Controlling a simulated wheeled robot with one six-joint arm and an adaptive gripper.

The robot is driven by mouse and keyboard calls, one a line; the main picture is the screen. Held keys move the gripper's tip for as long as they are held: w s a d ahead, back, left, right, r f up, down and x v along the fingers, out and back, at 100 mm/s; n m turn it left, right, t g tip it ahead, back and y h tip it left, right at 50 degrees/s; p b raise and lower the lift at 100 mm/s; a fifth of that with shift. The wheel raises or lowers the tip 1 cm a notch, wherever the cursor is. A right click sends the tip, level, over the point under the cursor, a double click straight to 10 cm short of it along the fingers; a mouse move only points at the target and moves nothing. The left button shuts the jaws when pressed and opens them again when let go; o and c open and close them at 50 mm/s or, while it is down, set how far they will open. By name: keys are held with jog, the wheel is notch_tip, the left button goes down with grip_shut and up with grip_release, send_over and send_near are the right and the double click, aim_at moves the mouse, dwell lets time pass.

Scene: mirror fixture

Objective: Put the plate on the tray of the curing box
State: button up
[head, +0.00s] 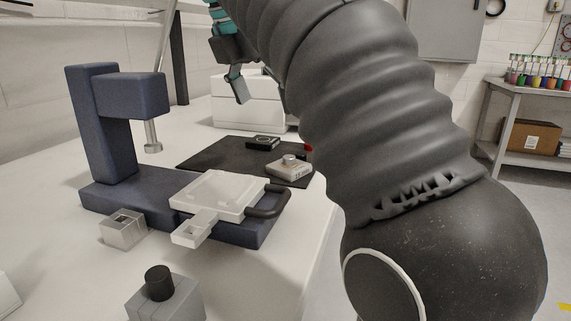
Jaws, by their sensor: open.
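A pale square plate (222,190) with a tab toward the front lies flat on the base of the dark blue press-like fixture (104,130). A white box (246,101), which looks like the curing box, stands at the back of the table. I cannot make out its tray, as my arm covers the right part of the box. My gripper (240,92) is at the upper middle, in front of the box in the picture and well away from the plate. One finger shows; the rest is hidden behind my arm. It is open, and nothing shows in it.
A black mat (215,153) holds a small black part (263,142) and a pale block with a knob (289,168). A dark curved handle (270,203) lies beside the plate. Grey blocks (123,231) (166,300) stand in front. A shelf (525,90) with coloured bottles is far right.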

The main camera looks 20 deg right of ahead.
jog(key=b, duration=0.2)
send_over(286, 158)
jog(key=s+a, duration=0.2)
jog(key=f, duration=0.6)
jog(key=shift+w+d+f, duration=0.15)
jog(key=shift+d, duration=0.05)
jog(key=shift+w+b+x, duration=0.2)
jog(key=shift+b+x, duration=0.35)
jog(key=shift+x, duration=2.55)
jog(key=shift+a, duration=0.15)
jog(key=c, duration=1.5)
